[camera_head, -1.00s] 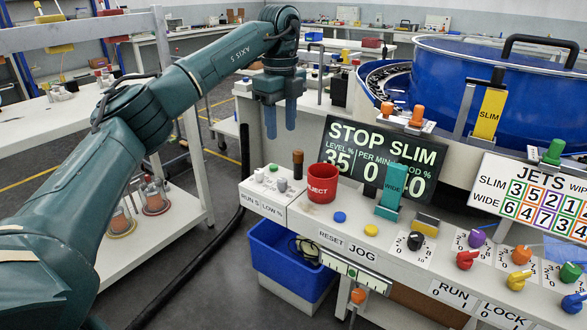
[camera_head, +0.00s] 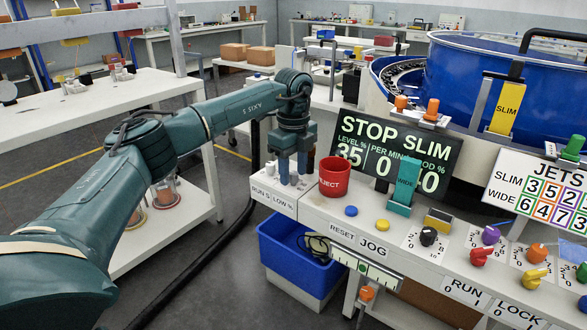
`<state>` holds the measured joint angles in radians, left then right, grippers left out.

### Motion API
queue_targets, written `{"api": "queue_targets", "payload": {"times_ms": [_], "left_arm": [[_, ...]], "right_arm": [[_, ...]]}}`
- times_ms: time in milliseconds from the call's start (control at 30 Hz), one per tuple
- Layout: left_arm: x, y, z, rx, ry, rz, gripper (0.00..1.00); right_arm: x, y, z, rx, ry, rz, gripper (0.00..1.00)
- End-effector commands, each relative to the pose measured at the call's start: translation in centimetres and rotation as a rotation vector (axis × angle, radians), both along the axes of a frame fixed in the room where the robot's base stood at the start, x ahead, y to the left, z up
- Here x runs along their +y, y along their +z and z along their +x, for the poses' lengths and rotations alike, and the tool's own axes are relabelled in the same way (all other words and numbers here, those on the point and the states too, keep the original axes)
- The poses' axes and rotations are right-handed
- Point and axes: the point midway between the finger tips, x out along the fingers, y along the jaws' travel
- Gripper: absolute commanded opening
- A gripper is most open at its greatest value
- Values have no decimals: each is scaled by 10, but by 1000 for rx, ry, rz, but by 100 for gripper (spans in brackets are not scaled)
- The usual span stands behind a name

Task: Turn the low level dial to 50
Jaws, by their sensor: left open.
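The small grey low level dial (camera_head: 294,180) sits on the white box (camera_head: 285,203) at the left end of the bench, above the label LOW %. My left gripper (camera_head: 294,174) points straight down over this box, its two blue fingers open. The fingertips are at the dial, one on each side in this view; contact cannot be told. The dark display (camera_head: 440,165) reads STOP SLIM, with 35 under LEVEL % and 0 under PER MIN. Its right figure is partly hidden by the teal WIDE piece. My right gripper is not in view.
A red REJECT cup (camera_head: 334,178) stands close to the right of the gripper. A small white switch (camera_head: 270,168) is just left of the dial. A blue bin (camera_head: 298,260) is below the bench. Several coloured knobs line the bench to the right.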

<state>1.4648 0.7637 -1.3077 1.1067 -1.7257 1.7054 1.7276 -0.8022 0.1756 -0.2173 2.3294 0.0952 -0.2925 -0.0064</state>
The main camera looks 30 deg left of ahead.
Motion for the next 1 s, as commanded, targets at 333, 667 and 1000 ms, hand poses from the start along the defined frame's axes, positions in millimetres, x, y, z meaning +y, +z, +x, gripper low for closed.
{"api": "queue_targets", "payload": {"times_ms": [333, 667, 1000], "left_arm": [[0, 0, 0, 0, 0, 0, 27], [0, 0, 0, 0, 0, 0, 0], [0, 2, 0, 1, -43, -1, 0]], "right_arm": [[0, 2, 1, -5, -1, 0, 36], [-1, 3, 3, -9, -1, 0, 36], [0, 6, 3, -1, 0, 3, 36]]}}
